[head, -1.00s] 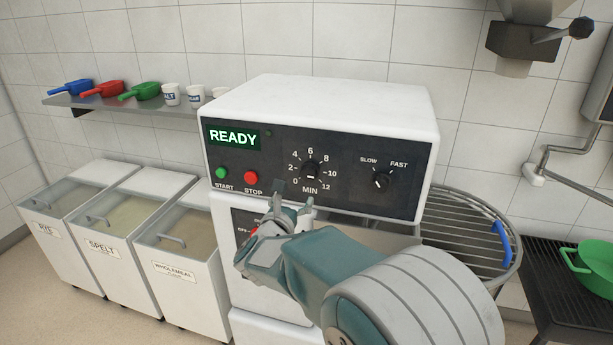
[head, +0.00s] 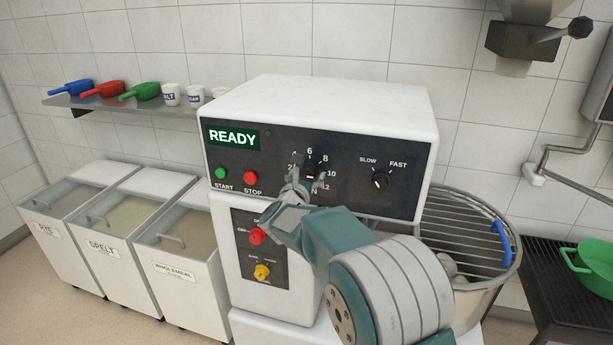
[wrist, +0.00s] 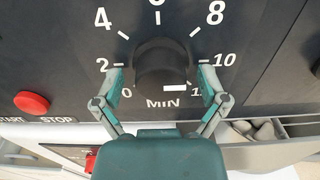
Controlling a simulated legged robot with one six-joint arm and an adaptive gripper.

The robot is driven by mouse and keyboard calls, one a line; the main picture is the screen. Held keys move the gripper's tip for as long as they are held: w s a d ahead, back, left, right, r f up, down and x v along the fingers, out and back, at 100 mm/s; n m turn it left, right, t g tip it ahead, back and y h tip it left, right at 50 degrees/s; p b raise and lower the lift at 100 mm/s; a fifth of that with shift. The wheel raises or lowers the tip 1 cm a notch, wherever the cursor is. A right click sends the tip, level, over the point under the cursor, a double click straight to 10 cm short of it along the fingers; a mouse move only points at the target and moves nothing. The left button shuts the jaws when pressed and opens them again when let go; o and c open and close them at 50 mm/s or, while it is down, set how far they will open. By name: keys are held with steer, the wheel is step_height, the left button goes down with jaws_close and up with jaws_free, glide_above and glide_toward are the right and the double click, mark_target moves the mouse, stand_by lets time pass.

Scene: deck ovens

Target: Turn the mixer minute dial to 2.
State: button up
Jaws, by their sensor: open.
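The minute dial is a black round knob (wrist: 160,62) on the mixer's dark panel, with a printed scale from 0 to 12 and MIN below it. A white mark shows on the knob's lower edge, between 0 and 12, above MIN. The knob is partly hidden by my gripper in the head view (head: 311,168). My gripper (wrist: 163,82) is open, one finger on each side of the knob. Its left fingertip is by the 2 and its right one by the 10. Small gaps seem to show; I cannot tell whether either finger touches.
On the panel are a READY display (head: 233,137), a green START button (head: 221,172), a red STOP button (head: 251,177) and a SLOW/FAST knob (head: 380,182). Below are a red switch (head: 257,236) and a yellow knob (head: 262,271). A wire-guarded bowl (head: 470,225) is at right.

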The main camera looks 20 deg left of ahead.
steer(key=shift+s+r, duration=0.1)
steer(key=c, duration=1.1)
